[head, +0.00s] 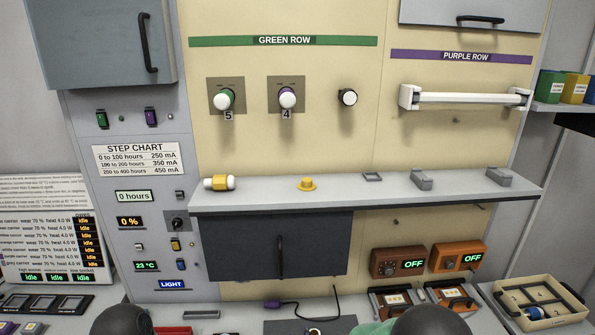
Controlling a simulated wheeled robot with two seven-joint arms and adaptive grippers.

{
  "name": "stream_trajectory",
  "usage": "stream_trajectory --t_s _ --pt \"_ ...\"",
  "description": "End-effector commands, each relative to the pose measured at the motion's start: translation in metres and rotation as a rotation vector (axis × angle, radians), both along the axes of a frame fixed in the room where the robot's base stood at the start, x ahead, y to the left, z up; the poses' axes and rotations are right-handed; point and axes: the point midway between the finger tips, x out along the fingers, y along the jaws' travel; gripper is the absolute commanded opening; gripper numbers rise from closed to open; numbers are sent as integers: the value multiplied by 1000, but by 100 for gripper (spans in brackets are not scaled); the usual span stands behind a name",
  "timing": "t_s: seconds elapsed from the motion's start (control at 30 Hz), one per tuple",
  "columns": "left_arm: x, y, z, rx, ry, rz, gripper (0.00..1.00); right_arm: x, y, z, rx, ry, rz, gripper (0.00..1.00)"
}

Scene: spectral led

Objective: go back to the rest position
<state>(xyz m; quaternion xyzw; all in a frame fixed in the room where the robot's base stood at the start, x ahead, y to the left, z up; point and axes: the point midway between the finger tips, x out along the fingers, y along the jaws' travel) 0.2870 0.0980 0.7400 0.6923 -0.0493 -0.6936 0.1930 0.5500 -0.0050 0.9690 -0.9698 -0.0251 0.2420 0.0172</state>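Neither of my grippers shows in the head view. Two dark rounded shapes at the bottom edge look like parts of my own arms, and nothing past them can be seen. The panel in front carries a green row with a white-capped lamp in socket 5 (223,100), another in socket 4 (287,98) and a dark-rimmed one (347,97) to their right. A white tube (470,97) sits in its holder under the purple row label.
A grey shelf (370,194) juts out, holding a yellow-white lamp (218,182) and a yellow knob-like piece (307,184).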

Motion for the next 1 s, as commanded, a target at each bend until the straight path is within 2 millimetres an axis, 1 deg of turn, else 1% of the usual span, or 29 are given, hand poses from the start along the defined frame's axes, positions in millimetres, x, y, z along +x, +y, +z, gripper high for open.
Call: stream_trajectory --t_s 0.03,0.07,0.1,0.17,0.2,0.27,0.3,0.37,0.4,0.5,0.53,0.6,0.67,0.7,0.8,1.0 --pt "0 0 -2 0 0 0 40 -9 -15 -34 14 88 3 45" --pt "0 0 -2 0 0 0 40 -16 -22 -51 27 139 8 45" --pt "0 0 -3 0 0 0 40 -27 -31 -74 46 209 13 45" --pt "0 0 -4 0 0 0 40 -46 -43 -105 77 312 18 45" --pt "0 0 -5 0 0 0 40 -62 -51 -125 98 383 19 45" --pt "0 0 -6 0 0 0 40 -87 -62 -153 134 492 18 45" --pt "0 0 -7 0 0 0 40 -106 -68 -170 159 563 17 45" --pt "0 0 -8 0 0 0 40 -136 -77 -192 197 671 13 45" --pt "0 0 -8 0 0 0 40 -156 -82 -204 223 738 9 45" --pt "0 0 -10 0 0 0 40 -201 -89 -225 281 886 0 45" --pt "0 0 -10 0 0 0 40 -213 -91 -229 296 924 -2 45" --pt "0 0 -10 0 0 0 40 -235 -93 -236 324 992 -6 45" --pt "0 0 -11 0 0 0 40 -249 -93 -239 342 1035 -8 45" --pt "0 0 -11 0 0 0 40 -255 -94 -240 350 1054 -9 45" --pt "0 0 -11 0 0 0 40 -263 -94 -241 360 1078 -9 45" --pt "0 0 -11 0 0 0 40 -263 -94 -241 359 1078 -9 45"
